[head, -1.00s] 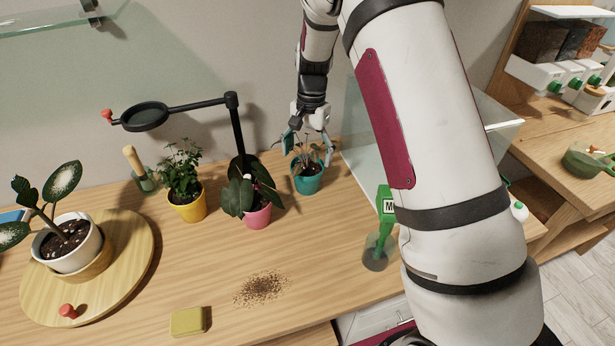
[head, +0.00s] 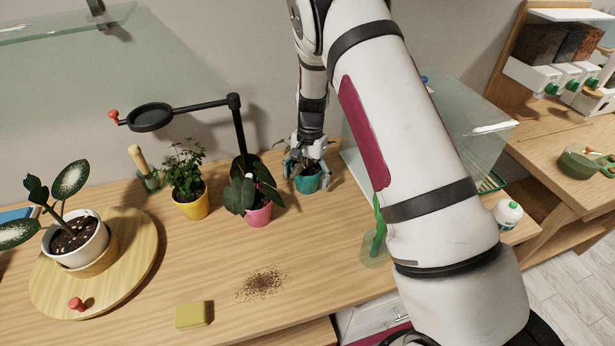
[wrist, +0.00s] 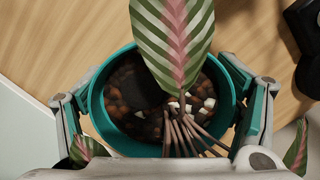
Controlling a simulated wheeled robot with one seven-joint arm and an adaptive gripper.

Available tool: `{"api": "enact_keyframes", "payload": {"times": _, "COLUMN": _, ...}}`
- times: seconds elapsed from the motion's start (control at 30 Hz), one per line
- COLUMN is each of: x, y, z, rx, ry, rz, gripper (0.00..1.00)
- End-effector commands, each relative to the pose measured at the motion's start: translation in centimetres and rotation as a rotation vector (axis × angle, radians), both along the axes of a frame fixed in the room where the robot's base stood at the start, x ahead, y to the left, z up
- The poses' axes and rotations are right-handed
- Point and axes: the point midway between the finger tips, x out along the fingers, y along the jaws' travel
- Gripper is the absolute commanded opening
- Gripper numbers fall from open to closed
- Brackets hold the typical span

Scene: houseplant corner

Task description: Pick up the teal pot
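The teal pot (head: 309,184) stands upright on the wooden table, between the pink pot and the glass tank. In the wrist view the teal pot (wrist: 97,112) is seen from above, with dark soil, pebbles, several stems and a striped green-and-pink leaf. My gripper (head: 307,174) is lowered over the plant. In the wrist view my gripper (wrist: 162,118) has one finger on each side of the pot. The fingers look open, with a narrow gap to the pot wall. The near side of the pot is partly hidden by my gripper.
A yellow pot (head: 193,206) stands farther left. The glass tank (head: 430,125) is close on the right. Spilled soil (head: 262,284) and a sponge (head: 192,315) lie in front.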

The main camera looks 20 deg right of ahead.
Motion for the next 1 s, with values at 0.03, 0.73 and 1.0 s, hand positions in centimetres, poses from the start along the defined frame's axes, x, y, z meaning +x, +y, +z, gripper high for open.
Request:
{"api": "enact_keyframes", "payload": {"times": 0.03, "x": 0.0, "y": 0.0, "z": 0.0, "rx": 0.000, "ry": 0.000, "rz": 0.000, "gripper": 0.75}}
{"api": "enact_keyframes", "payload": {"times": 0.73, "x": 0.2, "y": 0.1, "z": 3.4, "rx": 0.001, "ry": -0.007, "rz": 0.001, "gripper": 0.30}}
{"api": "enact_keyframes", "payload": {"times": 1.0, "x": 0.2, "y": 0.0, "z": 8.3, "rx": 0.000, "ry": -0.004, "rz": 0.001, "gripper": 0.30}}
